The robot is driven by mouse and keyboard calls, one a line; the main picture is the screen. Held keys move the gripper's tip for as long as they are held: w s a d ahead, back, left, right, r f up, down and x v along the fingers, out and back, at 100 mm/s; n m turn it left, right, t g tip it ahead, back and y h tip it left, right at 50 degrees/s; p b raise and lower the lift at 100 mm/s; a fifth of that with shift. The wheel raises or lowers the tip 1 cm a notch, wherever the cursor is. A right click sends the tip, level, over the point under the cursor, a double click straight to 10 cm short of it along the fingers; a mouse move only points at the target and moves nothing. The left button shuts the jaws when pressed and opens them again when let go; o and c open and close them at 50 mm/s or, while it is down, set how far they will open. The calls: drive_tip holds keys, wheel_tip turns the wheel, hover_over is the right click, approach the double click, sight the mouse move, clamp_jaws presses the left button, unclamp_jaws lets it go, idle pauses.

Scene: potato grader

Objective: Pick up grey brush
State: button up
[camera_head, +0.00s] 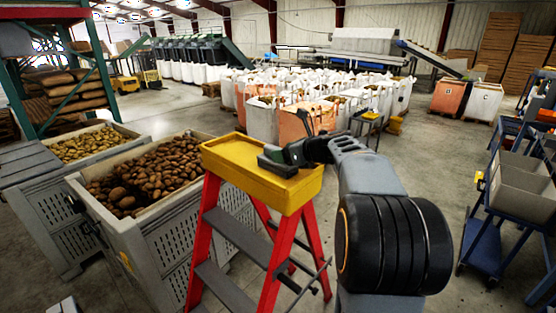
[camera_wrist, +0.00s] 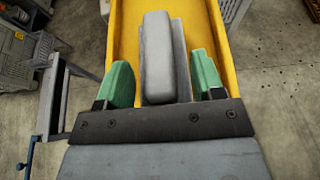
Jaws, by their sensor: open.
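The grey brush (camera_wrist: 157,60) lies on the yellow top (camera_wrist: 205,18) of a step ladder. In the wrist view it is a long grey block standing between the two green fingertips of my gripper (camera_wrist: 157,84). The fingers are open, one on each side of the brush, with gaps visible between them and it. In the head view my gripper (camera_head: 279,160) is low over the yellow ladder top (camera_head: 229,158).
The ladder has red legs (camera_head: 281,253) and grey steps. Grey crates of potatoes (camera_head: 128,237) stand to its left. A blue trolley with grey bins (camera_head: 520,190) stands at the right. White bulk bags (camera_head: 262,121) fill the middle background. Open concrete floor lies between ladder and trolley.

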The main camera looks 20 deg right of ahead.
drive_tip(key=shift+c, duration=0.2)
drive_tip(key=c, duration=1.1)
drive_tip(key=shift+o, duration=0.2)
drive_tip(key=shift+r, duration=0.15)
